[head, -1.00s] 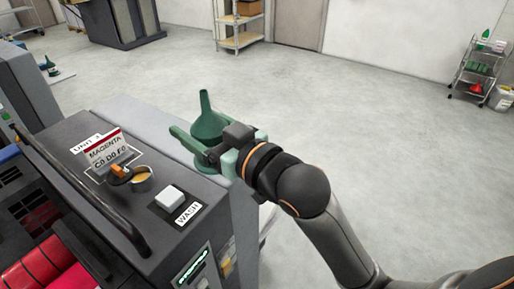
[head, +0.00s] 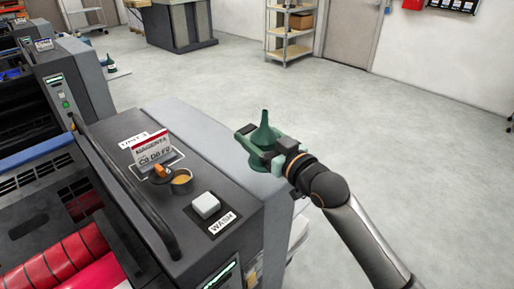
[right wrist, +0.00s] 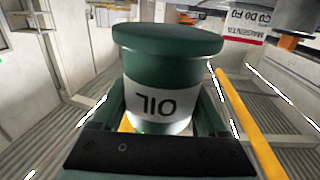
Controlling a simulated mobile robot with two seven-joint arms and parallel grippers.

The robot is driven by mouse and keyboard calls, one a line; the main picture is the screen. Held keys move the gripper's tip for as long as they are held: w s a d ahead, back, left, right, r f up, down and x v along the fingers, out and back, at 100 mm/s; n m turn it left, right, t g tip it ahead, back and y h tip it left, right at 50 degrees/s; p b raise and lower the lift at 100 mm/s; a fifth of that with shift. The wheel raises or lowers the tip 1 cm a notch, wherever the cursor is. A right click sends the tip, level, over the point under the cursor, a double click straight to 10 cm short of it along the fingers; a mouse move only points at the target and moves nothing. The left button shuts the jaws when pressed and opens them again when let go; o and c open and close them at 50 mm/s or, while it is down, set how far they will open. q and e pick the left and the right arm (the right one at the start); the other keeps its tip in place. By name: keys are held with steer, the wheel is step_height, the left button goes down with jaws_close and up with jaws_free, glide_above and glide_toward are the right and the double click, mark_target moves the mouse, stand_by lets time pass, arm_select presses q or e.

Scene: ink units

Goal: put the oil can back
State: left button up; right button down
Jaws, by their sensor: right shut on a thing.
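The green oil can (head: 264,133) with a tall tapered spout is upright in my right gripper (head: 258,152), beside the right edge of the magenta unit's grey top. In the right wrist view the oil can (right wrist: 165,75) appears upside down, its white label reading OIL, with the green fingers (right wrist: 162,112) on both sides of it. The gripper is shut on the can. My left gripper is not in view.
Shelving (head: 290,32) stands at the back. The floor (head: 400,130) on the right is mostly clear.

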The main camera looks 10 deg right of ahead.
steer(key=shift+w+d+f, duration=0.1)
steer(key=shift+w+f, duration=0.4)
steer(key=shift+f, duration=1.55)
steer(key=shift+f, duration=0.2)
jaws_free()
steer(key=shift+r, duration=0.15)
steer(key=v, duration=1.2)
steer(key=shift+b, duration=0.45)
